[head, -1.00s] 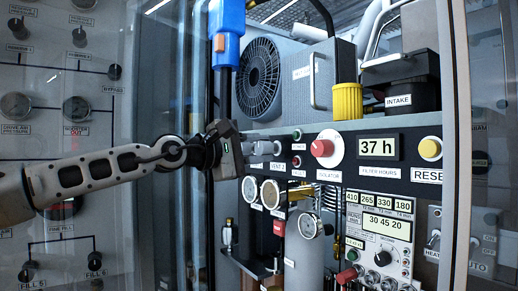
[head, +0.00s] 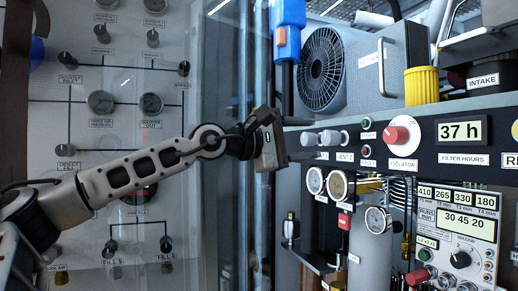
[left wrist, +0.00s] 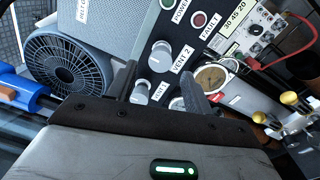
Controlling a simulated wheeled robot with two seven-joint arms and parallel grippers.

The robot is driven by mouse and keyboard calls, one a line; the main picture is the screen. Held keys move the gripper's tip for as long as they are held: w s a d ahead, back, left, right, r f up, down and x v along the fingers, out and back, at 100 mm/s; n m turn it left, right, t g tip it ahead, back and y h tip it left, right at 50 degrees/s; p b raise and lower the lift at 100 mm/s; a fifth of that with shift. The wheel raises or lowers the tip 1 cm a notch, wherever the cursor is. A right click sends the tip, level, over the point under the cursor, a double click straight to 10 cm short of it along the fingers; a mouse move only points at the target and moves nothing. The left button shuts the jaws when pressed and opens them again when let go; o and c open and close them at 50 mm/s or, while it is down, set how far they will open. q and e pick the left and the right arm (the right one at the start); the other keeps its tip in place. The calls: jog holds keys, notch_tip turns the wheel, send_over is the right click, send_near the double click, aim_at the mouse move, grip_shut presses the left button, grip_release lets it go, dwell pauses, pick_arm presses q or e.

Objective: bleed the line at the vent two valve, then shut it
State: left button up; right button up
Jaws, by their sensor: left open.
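The vent two valve is a pale round knob (head: 332,138) on the dark panel strip, above the VENT 2 label. It also shows in the left wrist view (left wrist: 161,57). A similar knob (head: 309,139) sits just left of it, and in the left wrist view this neighbour (left wrist: 140,92) is nearer the gripper. My left gripper (head: 287,137) is open and empty, just left of the two knobs. Its two dark fingers (left wrist: 157,75) point toward the knobs in the left wrist view, apart from the vent two knob. My right gripper is not in view.
A red isolator knob (head: 401,135) and an hours display (head: 461,131) are right of the vents. Gauges (head: 337,184) sit below. A fan unit (head: 322,70) and blue fitting (head: 288,30) are above. A clear pane (head: 220,80) stands on the left.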

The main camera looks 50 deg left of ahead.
pick_arm(q)
jog(key=b+v, duration=0.4)
jog(key=v, duration=0.6)
jog(key=shift+s+b, duration=0.3)
jog(key=shift+s, duration=0.05)
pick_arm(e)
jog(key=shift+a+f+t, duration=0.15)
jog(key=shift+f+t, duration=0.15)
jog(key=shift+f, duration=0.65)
pick_arm(q)
jog(key=shift+a, duration=0.15)
